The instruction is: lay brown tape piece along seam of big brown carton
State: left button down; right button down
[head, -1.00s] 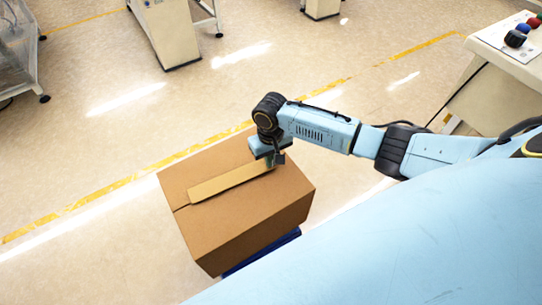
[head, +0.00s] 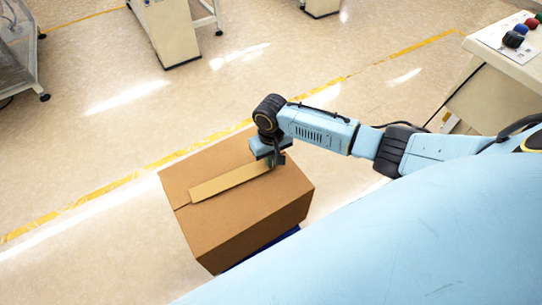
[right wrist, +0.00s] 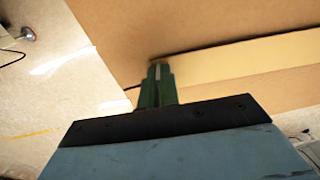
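The big brown carton (head: 245,215) stands closed, its top facing up. The tan-brown tape piece (head: 228,184) is a long flat strip along the line of the top seam, which shows at the strip's left end. My right gripper (head: 275,161) is at the strip's right end, over the carton top. In the right wrist view, its green fingers (right wrist: 158,78) are close together at the end of the tape piece (right wrist: 235,60), seemingly pinching it. A dark line runs along the strip's edge; whether the whole strip touches the carton is unclear. My left gripper is out of view.
The carton rests on a blue support (head: 262,248), mostly hidden. A beige console (head: 505,50) with coloured knobs stands at the right, and a beige machine (head: 168,35) at the back. The floor left of the carton is clear, with a yellow line.

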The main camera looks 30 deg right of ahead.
jog(key=shift+f, duration=0.25)
dwell(0.4)
jog(key=c, duration=1.6)
grip_release()
jog(key=shift+o, duration=0.2)
notch_tip(320, 180, up, 13)
jog(key=p, duration=0.3)
jog(key=shift+r, duration=0.2)
